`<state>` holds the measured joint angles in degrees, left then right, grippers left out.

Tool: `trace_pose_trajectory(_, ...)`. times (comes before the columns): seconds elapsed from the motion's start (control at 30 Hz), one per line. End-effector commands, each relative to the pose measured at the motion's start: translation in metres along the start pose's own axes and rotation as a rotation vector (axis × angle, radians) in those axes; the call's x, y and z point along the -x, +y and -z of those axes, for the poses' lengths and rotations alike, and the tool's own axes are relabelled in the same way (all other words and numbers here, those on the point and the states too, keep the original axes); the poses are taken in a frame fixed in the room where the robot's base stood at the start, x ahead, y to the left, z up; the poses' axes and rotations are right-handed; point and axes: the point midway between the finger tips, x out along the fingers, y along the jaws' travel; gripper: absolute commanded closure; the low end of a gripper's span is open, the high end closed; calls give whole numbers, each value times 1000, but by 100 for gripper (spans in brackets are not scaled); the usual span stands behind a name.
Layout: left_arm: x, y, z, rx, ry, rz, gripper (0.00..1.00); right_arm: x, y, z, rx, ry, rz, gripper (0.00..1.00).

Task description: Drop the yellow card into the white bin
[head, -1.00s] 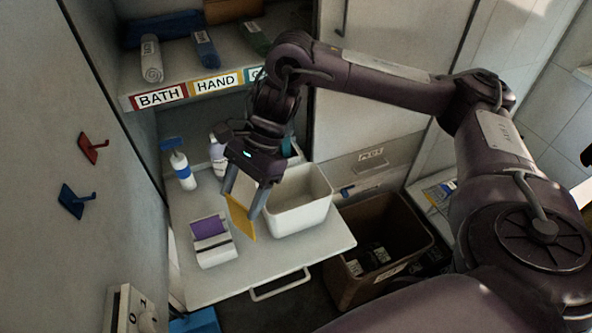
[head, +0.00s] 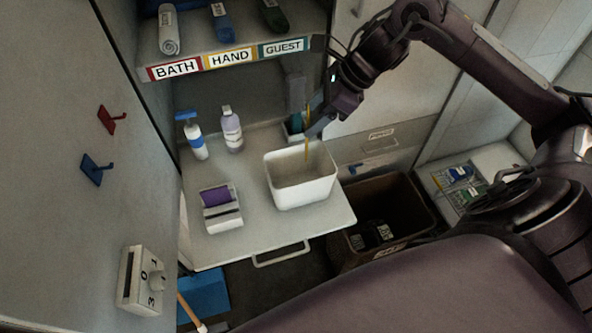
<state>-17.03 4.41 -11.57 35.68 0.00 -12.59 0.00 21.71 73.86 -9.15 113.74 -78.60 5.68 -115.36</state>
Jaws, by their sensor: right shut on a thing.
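The yellow card (head: 307,142) is seen nearly edge-on in the head view, a thin upright strip above the white bin. My right gripper (head: 312,120) is shut on it and points down from the upper right. The card's lower end overlaps the bin's back rim in the picture; I cannot tell whether it is inside the opening. The white bin (head: 303,190) stands upright on the pull-out shelf, and the part of its inside that shows is empty. My left gripper is not in view.
A small white holder (head: 222,217) with a purple item stands left of the bin on the shelf (head: 270,238). Two bottles, a blue-white one (head: 194,138) and a pale one (head: 231,131), stand behind. A brown crate (head: 412,205) is at the right, below the shelf.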

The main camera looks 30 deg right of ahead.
Motion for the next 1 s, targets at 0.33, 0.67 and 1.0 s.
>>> trace_pose_trajectory(0.33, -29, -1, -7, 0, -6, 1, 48, -37, 1, 23, 0, -1, -3, 70)
trace_pose_trajectory(0.67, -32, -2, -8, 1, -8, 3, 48, -43, 0, 27, 2, 0, -1, 70)
trace_pose_trajectory(1.0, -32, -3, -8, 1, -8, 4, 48, -43, 0, 27, 1, 0, -2, 12)
